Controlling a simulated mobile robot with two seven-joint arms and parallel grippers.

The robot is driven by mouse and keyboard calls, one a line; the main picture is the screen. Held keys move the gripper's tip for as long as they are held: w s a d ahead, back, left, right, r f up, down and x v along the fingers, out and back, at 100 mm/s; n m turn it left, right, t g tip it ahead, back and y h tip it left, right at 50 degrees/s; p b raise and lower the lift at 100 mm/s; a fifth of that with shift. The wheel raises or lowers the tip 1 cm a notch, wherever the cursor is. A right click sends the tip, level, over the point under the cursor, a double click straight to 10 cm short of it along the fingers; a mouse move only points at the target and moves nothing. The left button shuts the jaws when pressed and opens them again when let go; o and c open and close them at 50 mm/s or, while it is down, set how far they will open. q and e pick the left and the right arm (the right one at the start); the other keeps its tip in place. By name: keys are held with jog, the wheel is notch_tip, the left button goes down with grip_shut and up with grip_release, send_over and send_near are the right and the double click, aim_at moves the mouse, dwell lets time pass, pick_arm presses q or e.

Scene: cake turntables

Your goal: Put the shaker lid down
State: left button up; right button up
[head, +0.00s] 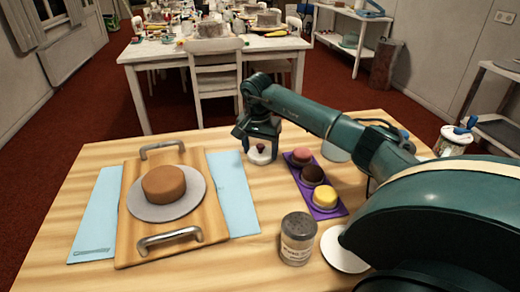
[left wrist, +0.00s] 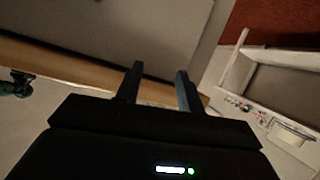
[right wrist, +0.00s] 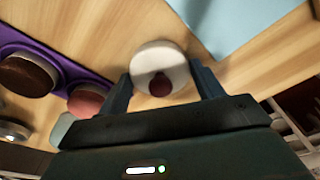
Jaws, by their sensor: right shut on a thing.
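The shaker lid (head: 261,154) is a small white round piece with a dark red knob. My right gripper (head: 261,142) is shut on it, at the table's far side, left of the purple tray. In the right wrist view the lid (right wrist: 174,62) sits between the two fingers (right wrist: 160,85), just over or on the wood; I cannot tell whether it touches. The shaker (head: 297,240), a jar with a grey top and a label, stands upright near the front. My left gripper (left wrist: 160,88) shows only in its wrist view, open and empty.
A wooden board (head: 130,235) with metal handles holds a grey disc (head: 150,212) and brown cake (head: 164,184) over a blue mat (head: 232,190). The purple tray (head: 327,213) holds three small cakes. A white disc (head: 338,262) lies right of the shaker, partly behind my arm.

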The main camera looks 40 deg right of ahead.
aim_at(258, 155)
jog(key=shift+f, duration=0.1)
jog(key=shift+f, duration=0.1)
jog(key=o, duration=0.9)
jog(key=shift+o, duration=0.2)
pick_arm(q)
jog(key=shift+d+f+p, duration=0.15)
jog(key=shift+f+p, duration=0.1)
jog(key=shift+p, duration=0.2)
pick_arm(e)
notch_tip(258, 155, up, 12)
jog(key=a, duration=0.1)
jog(key=shift+s+a, duration=0.15)
jog(key=shift+s, duration=0.15)
pick_arm(q)
jog(key=shift+r, duration=0.2)
